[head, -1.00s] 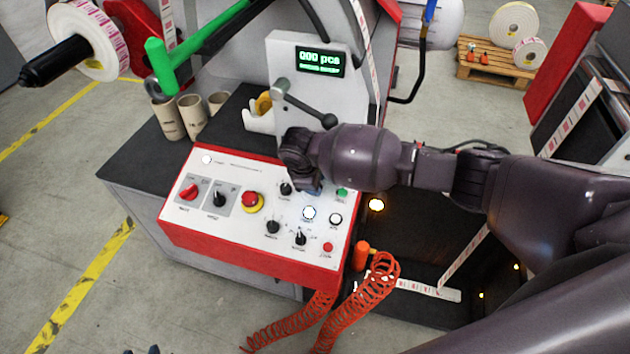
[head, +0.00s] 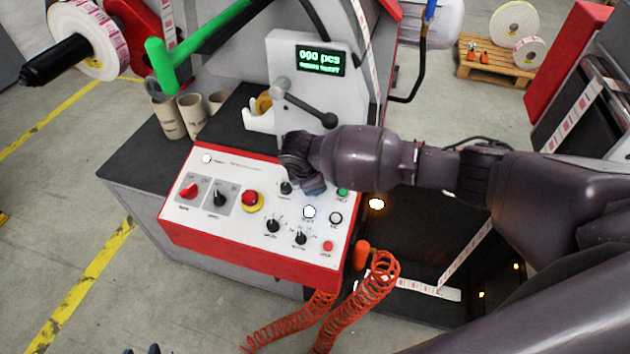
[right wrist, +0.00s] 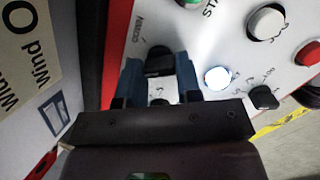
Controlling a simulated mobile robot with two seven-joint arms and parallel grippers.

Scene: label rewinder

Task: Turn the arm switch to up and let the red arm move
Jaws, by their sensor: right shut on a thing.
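My right gripper (head: 313,188) reaches down onto the white control panel (head: 228,165). In the right wrist view its blue fingers (right wrist: 160,75) are shut on a black switch knob (right wrist: 159,62). The lettering beside the knob is partly hidden and I cannot read it fully. In the head view the gripper covers this knob. A red arm-like part (head: 143,32) stands behind the label roll at the upper left. A few dark tips (head: 153,349) at the bottom edge may be my left gripper, but too little shows to tell its state.
Near my right gripper are a lit white button (head: 309,212), a green button (head: 342,192) and several other black knobs. A red emergency stop (head: 251,198) sits left of them. A black-knobbed lever (head: 310,108) rises behind the panel. A coiled orange hose (head: 372,285) hangs in front.

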